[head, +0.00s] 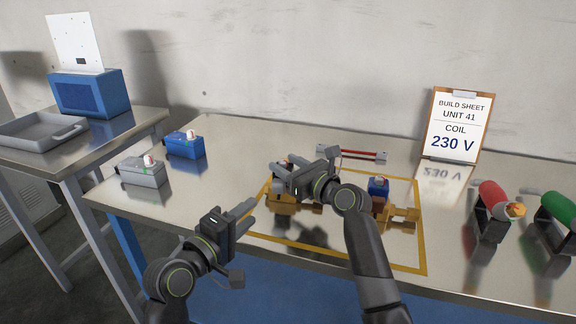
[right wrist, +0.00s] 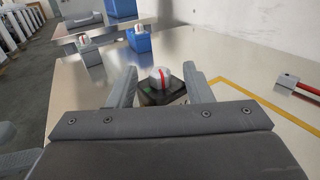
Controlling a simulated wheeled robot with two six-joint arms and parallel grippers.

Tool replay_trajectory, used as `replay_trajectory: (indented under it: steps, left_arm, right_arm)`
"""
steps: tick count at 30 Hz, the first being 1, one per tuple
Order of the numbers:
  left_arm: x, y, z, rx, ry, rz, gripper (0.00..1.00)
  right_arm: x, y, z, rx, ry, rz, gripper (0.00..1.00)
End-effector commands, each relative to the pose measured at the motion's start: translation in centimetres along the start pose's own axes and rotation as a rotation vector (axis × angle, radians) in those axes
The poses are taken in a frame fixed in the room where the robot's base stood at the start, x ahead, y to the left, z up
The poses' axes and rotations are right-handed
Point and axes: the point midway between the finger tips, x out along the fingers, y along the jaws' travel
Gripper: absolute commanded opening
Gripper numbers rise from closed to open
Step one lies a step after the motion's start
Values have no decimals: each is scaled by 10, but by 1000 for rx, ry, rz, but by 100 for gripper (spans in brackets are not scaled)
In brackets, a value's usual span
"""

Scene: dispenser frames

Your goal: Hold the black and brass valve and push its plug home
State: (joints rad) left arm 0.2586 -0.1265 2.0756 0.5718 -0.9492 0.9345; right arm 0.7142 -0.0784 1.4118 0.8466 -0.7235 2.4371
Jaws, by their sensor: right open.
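The black and brass valve stands in the yellow-taped area, mostly hidden behind my right gripper in the head view; its brass body (head: 284,208) shows below. In the right wrist view its black coil (right wrist: 160,97) carries a white plug (right wrist: 161,77) with a red stripe on top. How far the plug is seated cannot be told. My right gripper (head: 278,180) is open, its fingers on either side of the black coil in the right wrist view (right wrist: 160,88). My left gripper (head: 252,212) is low at the table's front, left of the valve, fingers apart and empty.
A blue-coiled brass valve (head: 402,213) stands to the right in the taped area. A grey block (head: 143,174) and a blue block (head: 186,145) with plugs are at left.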

Motion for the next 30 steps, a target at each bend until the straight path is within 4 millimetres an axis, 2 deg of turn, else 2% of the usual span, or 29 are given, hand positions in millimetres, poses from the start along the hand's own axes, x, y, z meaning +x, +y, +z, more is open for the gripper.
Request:
replay_trajectory:
  steps: [2,12,30]
  left_arm:
    - [0,0,0,0,0,0,36]
    - [0,0,0,0,0,0,36]
    - [0,0,0,0,0,0,36]
  right_arm:
    - [0,0,0,0,0,0,43]
    - [0,0,0,0,0,0,0]
    - [0,0,0,0,0,0,0]
